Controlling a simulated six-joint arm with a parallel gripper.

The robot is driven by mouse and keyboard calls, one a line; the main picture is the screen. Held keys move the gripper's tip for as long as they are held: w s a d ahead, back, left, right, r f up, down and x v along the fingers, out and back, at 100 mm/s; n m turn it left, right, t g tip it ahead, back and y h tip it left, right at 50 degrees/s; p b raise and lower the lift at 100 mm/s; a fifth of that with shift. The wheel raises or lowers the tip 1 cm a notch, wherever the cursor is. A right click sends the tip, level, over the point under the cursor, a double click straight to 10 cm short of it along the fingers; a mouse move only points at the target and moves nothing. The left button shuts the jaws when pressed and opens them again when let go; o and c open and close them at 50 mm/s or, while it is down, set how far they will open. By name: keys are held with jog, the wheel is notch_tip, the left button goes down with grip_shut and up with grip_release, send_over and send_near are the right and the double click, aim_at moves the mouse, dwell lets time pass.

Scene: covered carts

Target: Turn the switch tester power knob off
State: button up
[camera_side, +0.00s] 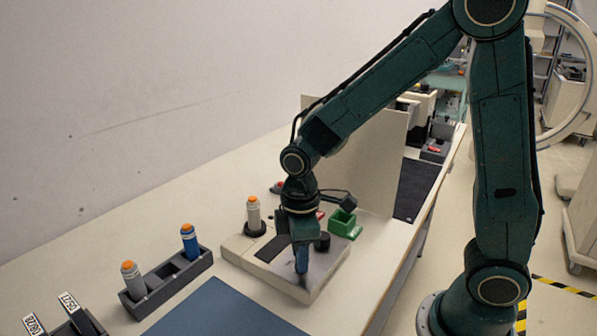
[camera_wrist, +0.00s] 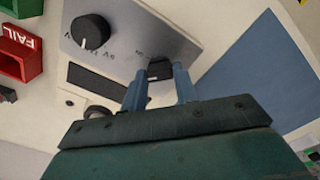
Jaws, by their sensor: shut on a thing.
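The switch tester is a cream box with a grey metal panel (camera_side: 318,272), under my gripper in the side view; the panel (camera_wrist: 120,48) also fills the upper middle of the wrist view. My gripper (camera_side: 301,268) points down at the panel's near part. In the wrist view its blue fingers (camera_wrist: 159,82) are shut on the small black power knob (camera_wrist: 159,68), one on each side. A pale mark shows on the knob's near side, and small lettering is printed beside it. The fingers hide the knob in the side view.
An orange-topped cylinder (camera_side: 253,214) stands upright on the tester. A green bin (camera_side: 342,222) and red FAIL bin (camera_wrist: 18,42) are close by. A blue mat (camera_side: 222,312) and dark rack (camera_side: 160,288) lie left.

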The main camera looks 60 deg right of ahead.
jog(key=n, duration=0.4)
jog(key=shift+n, duration=0.3)
jog(key=n, duration=0.4)
jog(key=shift+n, duration=0.3)
jog(key=o, duration=1)
jog(key=shift+r, duration=0.1)
notch_tip(320, 180, up, 14)
jog(key=shift+f, duration=0.15)
dwell(0.4)
